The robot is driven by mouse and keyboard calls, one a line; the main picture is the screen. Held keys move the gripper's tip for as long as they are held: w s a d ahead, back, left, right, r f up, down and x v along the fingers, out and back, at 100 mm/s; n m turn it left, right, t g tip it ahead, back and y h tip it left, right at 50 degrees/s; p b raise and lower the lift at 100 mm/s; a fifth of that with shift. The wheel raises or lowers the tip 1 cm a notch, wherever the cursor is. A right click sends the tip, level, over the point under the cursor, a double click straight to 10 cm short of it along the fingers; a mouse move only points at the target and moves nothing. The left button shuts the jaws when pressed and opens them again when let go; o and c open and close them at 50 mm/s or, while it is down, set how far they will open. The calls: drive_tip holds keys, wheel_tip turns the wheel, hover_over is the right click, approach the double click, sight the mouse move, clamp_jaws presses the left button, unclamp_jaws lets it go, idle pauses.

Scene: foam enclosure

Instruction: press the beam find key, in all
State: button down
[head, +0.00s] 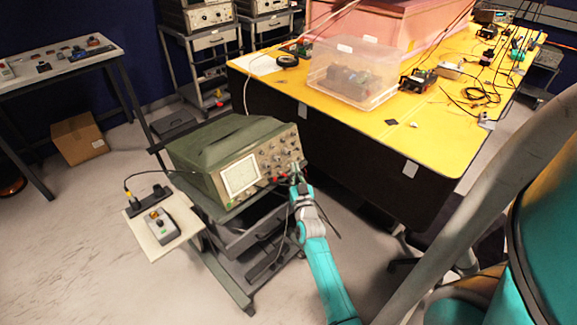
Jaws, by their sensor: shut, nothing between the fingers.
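A green oscilloscope (215,145) stands on a wheeled cart. Its front panel, with a pale screen (240,175) at the left and several knobs at the right, faces my arm. My gripper (294,172) is at the lower right part of this panel, close to it; I cannot tell whether it touches. The gripper is shut and appears empty. The beam find key cannot be made out at this size, and my gripper covers part of the panel.
The cart (240,285) has a side shelf (160,238) holding a small grey device (160,225). A yellow table (450,130) with a clear plastic box (352,75) stands at the right behind. A cardboard box (78,139) lies on the floor at left. Floor at lower left is clear.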

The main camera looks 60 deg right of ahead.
idle(0.7)
drive_tip(key=shift+w+d+f, duration=0.1)
drive_tip(key=shift+w, duration=0.3)
drive_tip(key=shift+w+f, duration=0.1)
drive_tip(key=shift+w, duration=0.15)
idle(0.7)
drive_tip(key=shift+s, duration=0.1)
drive_tip(key=shift+s+r, duration=0.2)
drive_tip(key=shift+s, duration=0.4)
drive_tip(key=shift+s, duration=0.1)
drive_tip(key=shift+s+a+r, duration=0.2)
drive_tip(key=shift+s+r, duration=0.05)
drive_tip(key=shift+s, duration=0.5)
drive_tip(key=shift+s+a+r, duration=0.25)
drive_tip(key=shift+s+r, duration=0.05)
drive_tip(key=shift+s, duration=0.4)
drive_tip(key=shift+s+a+r, duration=0.2)
drive_tip(key=shift+s+r, duration=0.05)
drive_tip(key=shift+s, duration=0.5)
drive_tip(key=shift+a, duration=0.1)
